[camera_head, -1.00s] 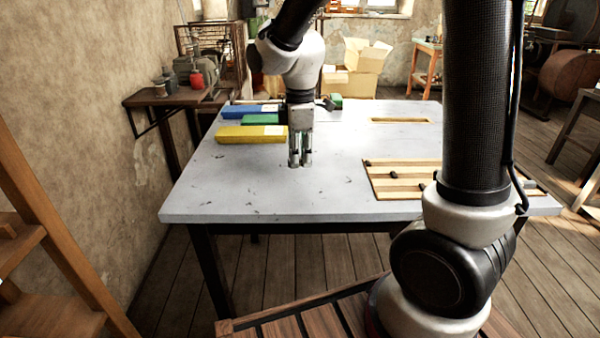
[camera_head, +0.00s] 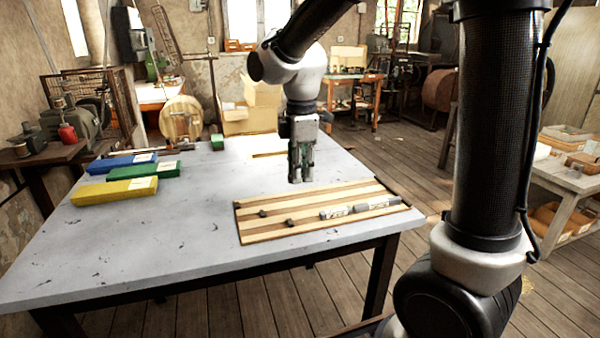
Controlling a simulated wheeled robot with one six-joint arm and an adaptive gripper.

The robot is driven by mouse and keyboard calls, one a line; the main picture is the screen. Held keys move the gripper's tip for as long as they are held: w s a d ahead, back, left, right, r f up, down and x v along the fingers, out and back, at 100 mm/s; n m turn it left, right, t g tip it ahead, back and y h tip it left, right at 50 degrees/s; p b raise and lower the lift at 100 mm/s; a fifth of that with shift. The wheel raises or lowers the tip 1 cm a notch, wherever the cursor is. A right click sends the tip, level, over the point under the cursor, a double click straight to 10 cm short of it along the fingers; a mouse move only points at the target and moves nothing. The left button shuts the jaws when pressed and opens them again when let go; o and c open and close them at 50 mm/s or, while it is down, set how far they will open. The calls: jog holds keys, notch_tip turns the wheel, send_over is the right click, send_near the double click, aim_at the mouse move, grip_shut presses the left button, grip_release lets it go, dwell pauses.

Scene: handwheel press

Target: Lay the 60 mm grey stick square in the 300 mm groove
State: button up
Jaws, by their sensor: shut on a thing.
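My gripper (camera_head: 300,176) points down over the table, just behind the striped wooden board (camera_head: 246,222) in the picture. Its fingers are close together; the piece between them, taken as the grey stick, is too small and dark to make out. The board has light and dark lengthwise strips, and I cannot tell which one is the 300 mm groove. Grey pieces (camera_head: 378,205) lie end to end along one strip at the board's right.
Blue (camera_head: 122,162), green (camera_head: 158,170) and yellow (camera_head: 115,191) boxes lie at the table's left. A thin wooden strip (camera_head: 268,154) and a small green block (camera_head: 217,142) are at the back. The grey table top (camera_head: 190,225) is clear between the boxes and the board.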

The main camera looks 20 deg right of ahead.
jog(key=shift+s+d, duration=0.15)
jog(key=shift+d, duration=0.45)
jog(key=shift+s+d, duration=0.1)
jog(key=shift+d, duration=0.15)
send_over(306, 221)
jog(key=shift+f, duration=4.9)
jog(key=shift+f, duration=0.45)
jog(key=shift+f, duration=0.5)
jog(key=o, duration=1.2)
jog(key=shift+c, duration=0.2)
jog(key=shift+r, duration=0.15)
